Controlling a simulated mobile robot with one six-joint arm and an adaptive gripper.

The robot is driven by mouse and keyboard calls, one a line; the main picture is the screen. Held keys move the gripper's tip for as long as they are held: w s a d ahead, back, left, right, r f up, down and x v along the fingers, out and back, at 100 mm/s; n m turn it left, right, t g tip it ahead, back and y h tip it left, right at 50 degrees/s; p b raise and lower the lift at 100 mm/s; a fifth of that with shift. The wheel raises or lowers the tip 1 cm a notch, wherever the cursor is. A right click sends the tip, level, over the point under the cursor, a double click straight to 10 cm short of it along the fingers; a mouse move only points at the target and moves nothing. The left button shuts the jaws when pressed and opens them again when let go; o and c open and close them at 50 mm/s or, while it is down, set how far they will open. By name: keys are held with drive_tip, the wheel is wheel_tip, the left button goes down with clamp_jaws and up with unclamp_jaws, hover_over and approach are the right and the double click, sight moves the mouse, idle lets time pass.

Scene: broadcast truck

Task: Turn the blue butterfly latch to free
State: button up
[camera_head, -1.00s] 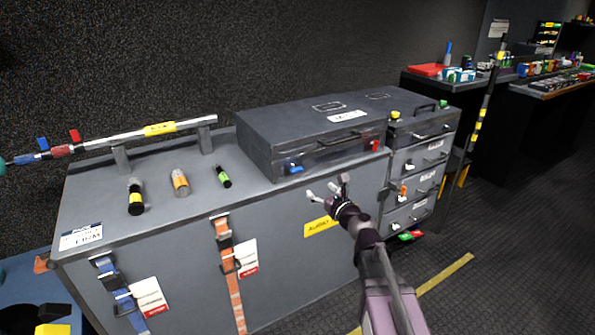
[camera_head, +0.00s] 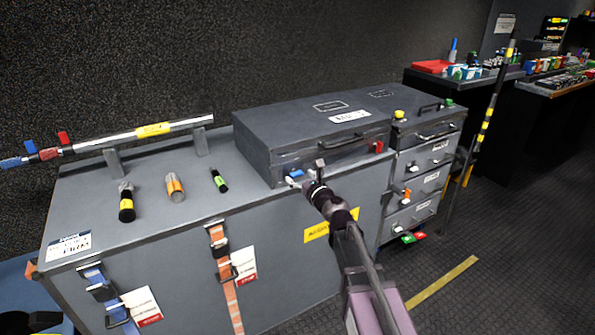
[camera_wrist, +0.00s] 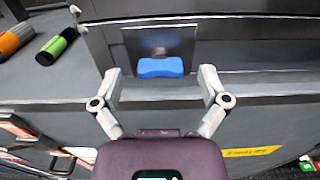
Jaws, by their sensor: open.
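The blue butterfly latch (camera_wrist: 161,67) sits on a dark plate on the front of the grey case, centred ahead of my gripper in the wrist view. Its wings lie level, left to right. In the head view the latch (camera_head: 296,173) shows at the case's lower left front, partly behind my gripper. My gripper (camera_wrist: 160,80) is open, one finger on each side of the latch. The fingertips look apart from it, but the remaining distance is hard to tell. In the head view my gripper (camera_head: 305,174) is right at the latch. The grey case (camera_head: 262,147) lies shut on the large cabinet.
A red latch (camera_head: 377,147) is on the case front's right end. Three cylinders, including a green-banded one (camera_head: 218,180), stand or lie on the cabinet top at left. A pole (camera_head: 140,134) rests on supports behind them. A drawer unit (camera_head: 423,165) adjoins at right.

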drive_tip(key=shift+x, duration=0.95)
drive_tip(key=c, duration=1.2)
